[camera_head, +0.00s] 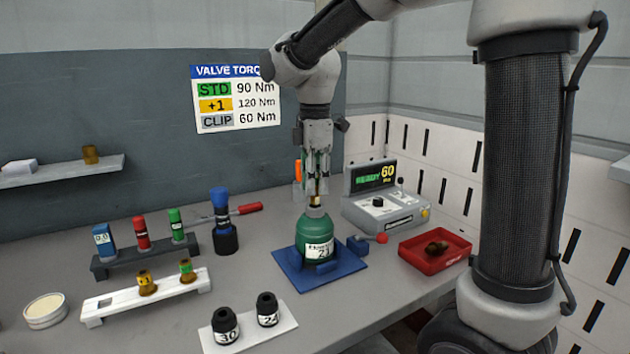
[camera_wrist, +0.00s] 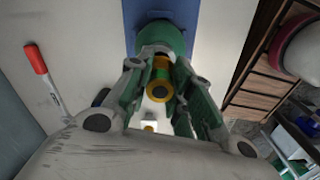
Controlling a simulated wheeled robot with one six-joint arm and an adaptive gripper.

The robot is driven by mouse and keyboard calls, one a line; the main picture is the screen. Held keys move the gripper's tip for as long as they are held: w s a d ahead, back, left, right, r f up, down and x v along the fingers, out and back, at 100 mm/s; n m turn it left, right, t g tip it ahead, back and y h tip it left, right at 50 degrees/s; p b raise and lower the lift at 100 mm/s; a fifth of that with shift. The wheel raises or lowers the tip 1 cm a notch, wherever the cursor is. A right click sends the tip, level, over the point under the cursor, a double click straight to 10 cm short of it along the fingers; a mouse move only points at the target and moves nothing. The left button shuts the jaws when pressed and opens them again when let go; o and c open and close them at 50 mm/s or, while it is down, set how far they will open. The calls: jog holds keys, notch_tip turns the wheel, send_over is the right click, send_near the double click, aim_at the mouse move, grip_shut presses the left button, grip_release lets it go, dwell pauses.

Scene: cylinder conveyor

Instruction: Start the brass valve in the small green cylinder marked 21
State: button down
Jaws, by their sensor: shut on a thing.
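The small green cylinder (camera_head: 317,232), with a white label reading 21, stands upright on a blue base plate (camera_head: 291,268) with blue clamp parts. My gripper (camera_head: 317,193) is right above its neck, pointing down, shut on the brass valve (camera_head: 317,201). In the wrist view the brass valve (camera_wrist: 160,80) sits between the fingers of my gripper (camera_wrist: 163,95), with the green cylinder (camera_wrist: 160,38) just beyond it. The valve's lower end is at the cylinder's mouth. I cannot tell whether its thread has caught.
A white rack (camera_head: 146,295) holds two valves. Black sockets stand on a white plate (camera_head: 248,332) in front. A red-handled tool (camera_head: 248,208) lies behind left.

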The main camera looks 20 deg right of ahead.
jog(key=shift+f, duration=0.9)
jog(key=c, duration=1.2)
grip_release()
jog(key=shift+r, duration=3)
jog(key=shift+s+d, duration=0.1)
jog(key=shift+d, duration=0.05)
jog(key=s+d+f+m+t, duration=0.1)
jog(key=s+d+m, duration=0.4)
jog(key=s, duration=0.2)
jog(key=s+d+f+m+t, duration=0.1)
jog(key=s+d+m, duration=0.3)
jog(key=s+m, duration=0.2)
jog(key=s+d+f+m+t, duration=0.2)
jog(key=s+d+m, duration=0.3)
jog(key=s+m, duration=0.1)
jog(key=shift+s+d, duration=0.3)
jog(key=shift+s, duration=0.55)
